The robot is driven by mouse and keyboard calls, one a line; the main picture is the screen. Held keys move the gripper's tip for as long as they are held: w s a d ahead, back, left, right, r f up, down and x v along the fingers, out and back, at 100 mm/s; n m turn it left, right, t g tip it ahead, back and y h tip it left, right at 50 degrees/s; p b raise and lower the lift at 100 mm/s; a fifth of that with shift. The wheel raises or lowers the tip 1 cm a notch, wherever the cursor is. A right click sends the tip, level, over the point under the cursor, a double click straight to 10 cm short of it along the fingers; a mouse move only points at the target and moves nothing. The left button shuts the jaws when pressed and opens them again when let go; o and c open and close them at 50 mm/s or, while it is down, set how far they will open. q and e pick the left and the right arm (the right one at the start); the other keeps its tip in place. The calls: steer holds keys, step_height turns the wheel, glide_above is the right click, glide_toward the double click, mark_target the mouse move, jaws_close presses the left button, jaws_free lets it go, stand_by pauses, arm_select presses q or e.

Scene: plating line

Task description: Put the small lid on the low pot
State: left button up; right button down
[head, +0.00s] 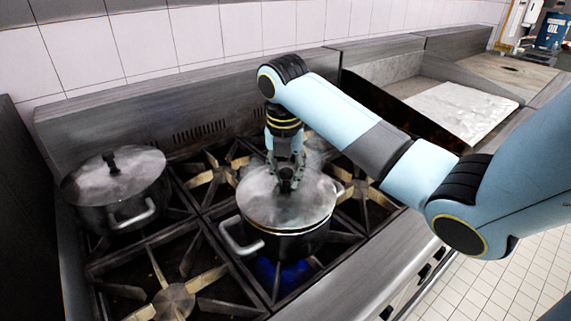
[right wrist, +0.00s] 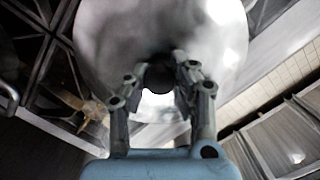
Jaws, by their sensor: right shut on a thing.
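My right gripper (head: 287,183) is shut on the dark knob of a grey metal lid (head: 262,205). The lid is over the low pot (head: 296,243), a dark pot with side handles at the middle front of the stove. The lid looks nearly level and roughly centred on the pot. I cannot tell whether it rests on the rim or hangs just above it. In the right wrist view the lid (right wrist: 110,38) fills the upper middle, with the gripper's fingers (right wrist: 160,76) around its knob. My left gripper is not in view.
A second pot (head: 125,212) with its own lid (head: 112,176) on stands at the left of the stove. A blue flame (head: 285,272) burns under the low pot. The front left burner (head: 174,300) is free. A flat griddle (head: 462,108) lies to the right.

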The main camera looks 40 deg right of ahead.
steer(key=shift+f, duration=0.35)
steer(key=shift+f+p, duration=0.35)
steer(key=shift+f, duration=0.05)
stand_by(1.2)
stand_by(0.3)
steer(key=c, duration=0.5)
jaws_free()
steer(key=shift+c, duration=0.2)
steer(key=shift+r, duration=0.1)
steer(key=shift+r, duration=3.95)
steer(key=shift+s, duration=0.1)
